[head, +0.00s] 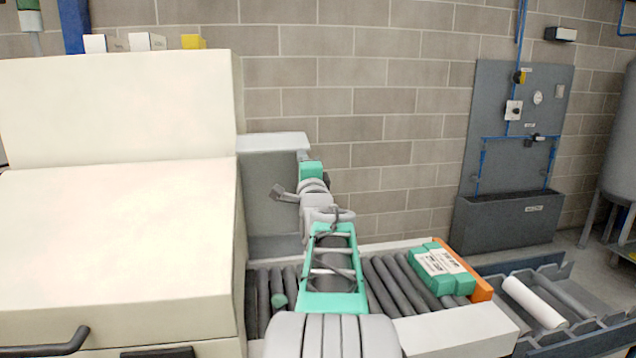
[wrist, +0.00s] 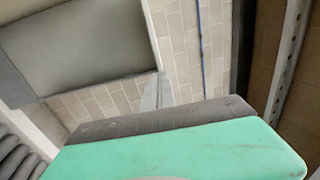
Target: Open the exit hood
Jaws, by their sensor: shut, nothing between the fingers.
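The exit hood stands against the right side of the cream machine, with a pale grey top (head: 272,142) and a dark grey panel (head: 268,195) below it. It looks closed, hanging down over the rollers. In the wrist view, a large grey panel (wrist: 80,48), which looks like the hood, fills the upper left. My gripper (head: 305,157) is by the hood's upper right edge; I cannot tell whether it touches. In the wrist view, my gripper's pale fingers (wrist: 157,92) are together and empty beyond its green housing. My arm hides part of the hood's right side.
The roller conveyor (head: 385,285) runs right from the hood, with green cartons (head: 440,272) by an orange end stop (head: 470,268). The cream machine (head: 110,240) fills the left, with a dark handle (head: 45,345). A brick wall (head: 390,130) stands behind; a grey panel (head: 520,120) is farther right.

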